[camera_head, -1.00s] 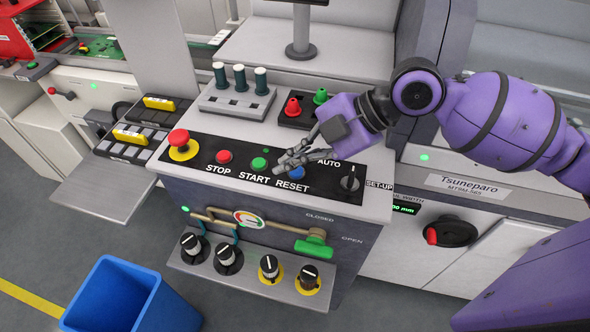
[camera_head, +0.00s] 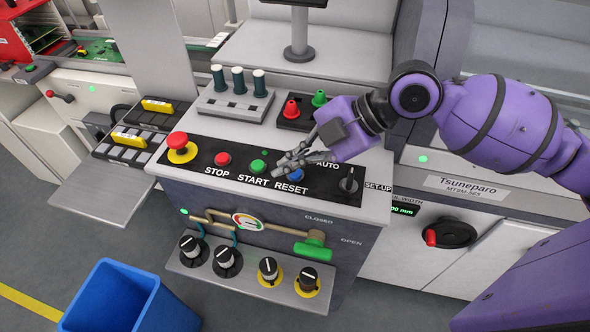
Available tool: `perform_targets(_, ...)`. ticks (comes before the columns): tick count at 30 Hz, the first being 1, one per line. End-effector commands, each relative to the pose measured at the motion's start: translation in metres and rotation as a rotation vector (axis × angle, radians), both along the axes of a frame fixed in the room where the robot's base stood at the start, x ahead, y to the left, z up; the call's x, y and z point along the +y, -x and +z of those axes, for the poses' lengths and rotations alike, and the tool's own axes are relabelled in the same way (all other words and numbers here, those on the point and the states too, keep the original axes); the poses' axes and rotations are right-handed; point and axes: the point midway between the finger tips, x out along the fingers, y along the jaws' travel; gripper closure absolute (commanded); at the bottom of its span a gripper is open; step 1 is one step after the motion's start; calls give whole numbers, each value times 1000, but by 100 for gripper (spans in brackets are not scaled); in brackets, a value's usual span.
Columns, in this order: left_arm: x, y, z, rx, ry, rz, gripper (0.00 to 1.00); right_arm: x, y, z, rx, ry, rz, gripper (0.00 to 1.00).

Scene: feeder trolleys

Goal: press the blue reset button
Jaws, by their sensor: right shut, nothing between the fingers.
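The blue reset button (camera_head: 296,175) is on the black panel (camera_head: 322,187) of the console, above the RESET label and right of the green START button (camera_head: 258,166). My right gripper (camera_head: 279,172) is shut and empty. Its fingers point left and lie in front of or just above the panel. They pass beside the blue button in the picture and partly cover it. I cannot tell whether the fingers touch it. My left gripper is not in view.
A red stop button (camera_head: 222,159) and a red mushroom button (camera_head: 178,142) sit to the left. A black AUTO/SET-UP selector (camera_head: 348,184) is to the right. A blue bin (camera_head: 128,298) stands on the floor.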

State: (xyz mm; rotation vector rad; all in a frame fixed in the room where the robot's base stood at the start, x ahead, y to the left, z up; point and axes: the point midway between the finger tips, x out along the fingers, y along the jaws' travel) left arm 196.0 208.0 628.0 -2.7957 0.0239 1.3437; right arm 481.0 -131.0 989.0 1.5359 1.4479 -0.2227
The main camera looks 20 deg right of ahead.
Motion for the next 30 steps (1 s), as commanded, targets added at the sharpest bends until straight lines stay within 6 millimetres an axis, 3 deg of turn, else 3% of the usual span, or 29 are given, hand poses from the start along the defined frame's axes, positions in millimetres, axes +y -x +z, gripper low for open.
perform_targets(30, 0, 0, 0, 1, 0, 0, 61, 0, 0, -9, 0, 0, 0, 100)
